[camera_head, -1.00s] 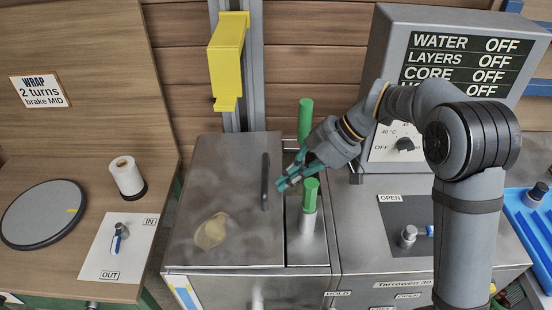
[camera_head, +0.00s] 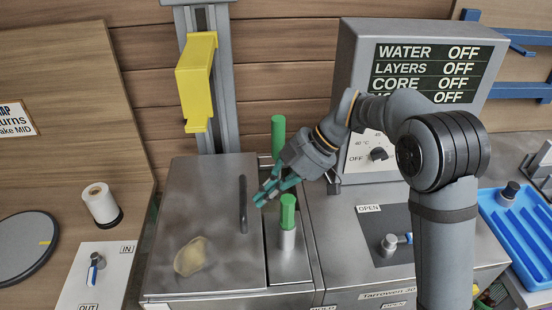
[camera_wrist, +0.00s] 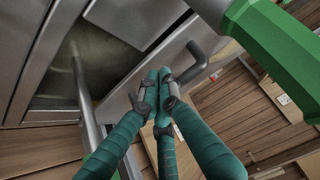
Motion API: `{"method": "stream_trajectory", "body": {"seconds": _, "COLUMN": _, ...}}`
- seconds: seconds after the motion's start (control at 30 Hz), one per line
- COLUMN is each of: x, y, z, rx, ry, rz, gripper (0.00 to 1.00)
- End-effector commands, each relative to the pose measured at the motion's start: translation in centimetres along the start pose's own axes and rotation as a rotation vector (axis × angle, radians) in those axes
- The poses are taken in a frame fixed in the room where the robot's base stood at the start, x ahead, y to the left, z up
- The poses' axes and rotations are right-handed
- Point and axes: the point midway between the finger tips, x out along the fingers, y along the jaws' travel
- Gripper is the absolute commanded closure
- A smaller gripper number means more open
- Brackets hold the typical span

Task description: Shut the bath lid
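The bath lid (camera_head: 205,225) is a grey metal plate with cloudy marks and a pale patch near its front. It appears to lie flat over the bath in the head view. Its dark bar handle (camera_head: 243,205) runs along the right side; a dark bent handle (camera_wrist: 190,65) also shows in the wrist view. My gripper (camera_head: 263,196) is just right of the bar and seems above it, apparently not touching. In the wrist view, my gripper's green fingers (camera_wrist: 157,82) converge with their tips together and nothing visible between them.
A yellow bracket (camera_head: 196,80) on a grey column rises behind the lid. A control box (camera_head: 345,60) stands at back right. A wooden bench with a white roll (camera_head: 100,203) is left.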

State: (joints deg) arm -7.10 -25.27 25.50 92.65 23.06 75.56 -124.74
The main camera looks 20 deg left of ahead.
Motion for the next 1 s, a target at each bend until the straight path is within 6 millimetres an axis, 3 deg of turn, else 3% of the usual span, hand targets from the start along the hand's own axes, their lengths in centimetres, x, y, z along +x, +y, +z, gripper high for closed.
{"method": "stream_trajectory", "body": {"seconds": 0.07, "x": -2.0, "y": 0.0, "z": -1.7, "rx": -0.002, "ry": 0.002, "rz": 0.002, "gripper": 1.0}}
{"method": "stream_trajectory", "body": {"seconds": 0.3, "x": -7.0, "y": 0.1, "z": -0.8, "rx": 0.0, "ry": 0.0, "rz": 0.005, "gripper": 1.0}}
{"method": "stream_trajectory", "body": {"seconds": 0.5, "x": -10.2, "y": 0.1, "z": -0.5, "rx": -0.001, "ry": 0.001, "rz": 0.001, "gripper": 1.0}}
{"method": "stream_trajectory", "body": {"seconds": 0.7, "x": -11.4, "y": 0.0, "z": -0.4, "rx": 0.0, "ry": 0.001, "rz": 0.0, "gripper": 1.0}}
{"method": "stream_trajectory", "body": {"seconds": 1.0, "x": -11.4, "y": 0.0, "z": -0.3, "rx": 0.0, "ry": 0.001, "rz": -0.001, "gripper": 1.0}}
